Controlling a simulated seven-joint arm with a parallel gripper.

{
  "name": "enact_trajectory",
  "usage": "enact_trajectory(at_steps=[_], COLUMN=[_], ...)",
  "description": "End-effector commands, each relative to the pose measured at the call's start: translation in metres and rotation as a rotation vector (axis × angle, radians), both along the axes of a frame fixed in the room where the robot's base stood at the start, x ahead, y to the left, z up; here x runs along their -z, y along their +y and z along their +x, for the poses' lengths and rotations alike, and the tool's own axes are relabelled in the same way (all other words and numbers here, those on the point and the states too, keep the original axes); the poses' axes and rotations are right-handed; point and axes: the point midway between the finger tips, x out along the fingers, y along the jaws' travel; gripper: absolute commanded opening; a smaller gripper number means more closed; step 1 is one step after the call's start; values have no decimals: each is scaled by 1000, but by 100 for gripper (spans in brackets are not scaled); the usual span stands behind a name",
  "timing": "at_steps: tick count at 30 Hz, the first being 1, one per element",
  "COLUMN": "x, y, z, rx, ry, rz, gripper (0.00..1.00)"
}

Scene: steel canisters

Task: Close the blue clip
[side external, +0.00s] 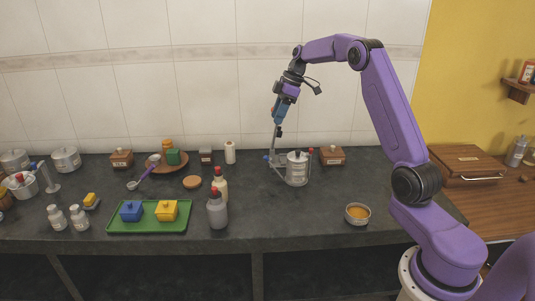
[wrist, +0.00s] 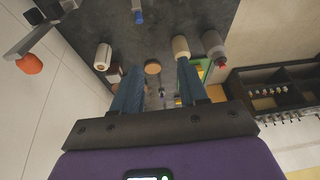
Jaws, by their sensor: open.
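A steel canister (side external: 297,170) with a pale label stands upright on the dark counter, right of centre in the side view. A small blue part (side external: 266,157) sits at its left side, and a red-tipped part (side external: 311,152) at its right. A thin grey metal bar stands up at the canister's left, reaching toward my gripper (side external: 279,124). My gripper points down above the bar, with its blue fingers apart and empty in the wrist view (wrist: 158,80). The wrist view also shows an orange-red knob (wrist: 28,63) on a grey bar and a blue tip (wrist: 138,17). Whether fingers touch the bar is unclear.
A green tray (side external: 150,226) with blue and yellow boxes lies left on the counter. Bottles (side external: 218,210) stand left of the canister. A brown box (side external: 332,155) is behind it, and a small bowl (side external: 358,214) is at front right. Counter before the canister is clear.

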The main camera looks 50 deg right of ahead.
Motion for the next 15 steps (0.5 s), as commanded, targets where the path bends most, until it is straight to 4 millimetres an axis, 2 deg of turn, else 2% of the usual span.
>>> enact_trajectory(at_steps=[1,3,6,11,15], x=[3,4,5,14,32], y=[-16,-32,-43,-44,-38], z=[1,2,2,4,9], rx=[9,12,13,12,12], ry=[-12,-27,-39,-40,-39], rz=[2,3,1,2,3], gripper=[43,43,43,43,43])
